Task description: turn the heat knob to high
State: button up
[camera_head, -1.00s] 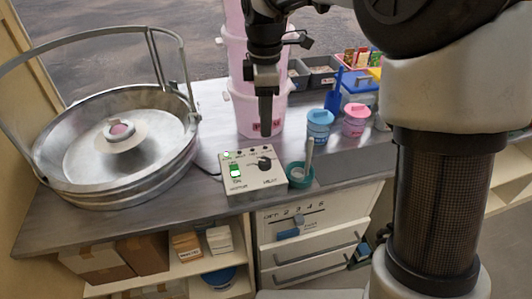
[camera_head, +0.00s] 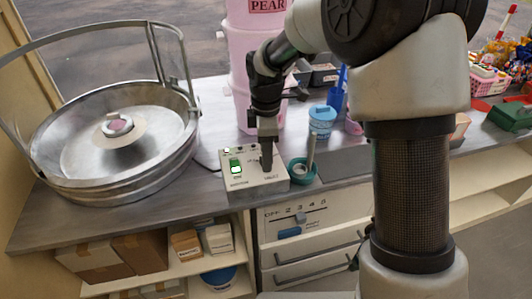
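The white control box (camera_head: 241,182) stands on the counter beside the big metal pan. A green lit switch (camera_head: 236,166) is on its left part, and small markings too fine to read are around its face. My gripper (camera_head: 267,167) points down at the right part of the box, where the dark heat knob sits. The fingers cover the knob, so its pointer is hidden. The fingers appear as one narrow dark shape, and I cannot tell whether they are open, shut or touching the knob.
The round metal pan (camera_head: 70,165) with its hoop frame fills the left. A teal cup (camera_head: 302,171) with a stick stands close right of the box. A pink bucket stack (camera_head: 245,97) and a blue-lidded tub (camera_head: 322,119) stand behind. Below is a drawer front with a slider (camera_head: 300,217).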

jog(key=c, duration=1.1)
jog(key=shift+o, duration=0.2)
